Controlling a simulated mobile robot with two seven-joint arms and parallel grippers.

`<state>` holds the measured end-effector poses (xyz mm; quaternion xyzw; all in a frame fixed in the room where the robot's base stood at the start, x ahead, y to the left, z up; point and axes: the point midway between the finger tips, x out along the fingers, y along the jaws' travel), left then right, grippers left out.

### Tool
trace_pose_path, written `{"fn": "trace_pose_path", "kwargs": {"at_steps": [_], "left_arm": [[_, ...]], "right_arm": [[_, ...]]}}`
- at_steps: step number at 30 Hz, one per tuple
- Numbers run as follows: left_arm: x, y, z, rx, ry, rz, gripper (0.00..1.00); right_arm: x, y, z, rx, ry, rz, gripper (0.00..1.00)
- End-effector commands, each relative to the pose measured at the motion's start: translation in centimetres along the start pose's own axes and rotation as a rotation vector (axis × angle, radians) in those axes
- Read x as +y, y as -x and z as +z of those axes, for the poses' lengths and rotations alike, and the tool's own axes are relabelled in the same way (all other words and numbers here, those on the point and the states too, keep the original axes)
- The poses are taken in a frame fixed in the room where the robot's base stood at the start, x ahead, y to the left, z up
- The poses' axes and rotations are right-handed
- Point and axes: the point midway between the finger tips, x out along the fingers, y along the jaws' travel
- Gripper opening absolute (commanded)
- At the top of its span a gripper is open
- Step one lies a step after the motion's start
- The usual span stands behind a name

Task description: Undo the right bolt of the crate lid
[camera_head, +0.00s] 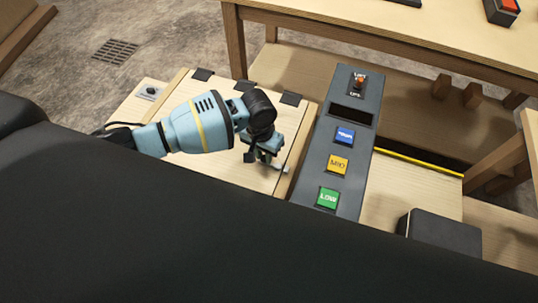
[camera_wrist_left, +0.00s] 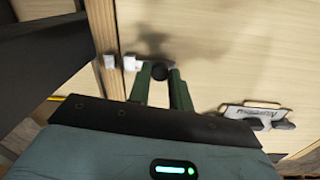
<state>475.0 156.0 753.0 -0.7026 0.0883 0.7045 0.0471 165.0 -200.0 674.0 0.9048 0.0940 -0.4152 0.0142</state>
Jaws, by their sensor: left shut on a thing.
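The crate lid (camera_head: 235,172) is a pale wooden panel below the head camera, with dark hinges along its far edge. The right bolt (camera_head: 274,169) is a small metal bar near the lid's right edge. My left gripper (camera_head: 263,158) points down over it. In the left wrist view, the gripper's green fingers (camera_wrist_left: 160,75) are shut on the dark knob of the bolt (camera_wrist_left: 132,63). A small pale block (camera_wrist_left: 109,62) stands to the left of the bar, by the seam at the lid's edge. Whether the bar reaches into it is unclear. My right gripper is not in view.
A dark console (camera_head: 347,140) with blue, yellow and green buttons and a toggle switch stands right of the lid. A labelled plate with a metal fitting (camera_wrist_left: 262,115) is on the wood at right in the wrist view. A wooden table (camera_head: 400,35) stands behind.

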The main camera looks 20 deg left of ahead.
Motion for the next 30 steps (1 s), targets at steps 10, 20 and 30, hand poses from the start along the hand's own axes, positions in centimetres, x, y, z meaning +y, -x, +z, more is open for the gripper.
{"fn": "trace_pose_path", "kwargs": {"at_steps": [10,20,30], "left_arm": [[-0.7,-0.2,0.1,-0.006,0.004,-0.013,0.35],[-0.4,-0.1,0.1,-0.004,0.002,-0.009,0.42],[-0.4,4.3,-0.1,0.002,0.001,-0.009,0.42]], "right_arm": [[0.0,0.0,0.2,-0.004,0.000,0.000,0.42],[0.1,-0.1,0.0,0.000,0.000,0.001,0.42],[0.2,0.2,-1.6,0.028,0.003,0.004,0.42]]}}
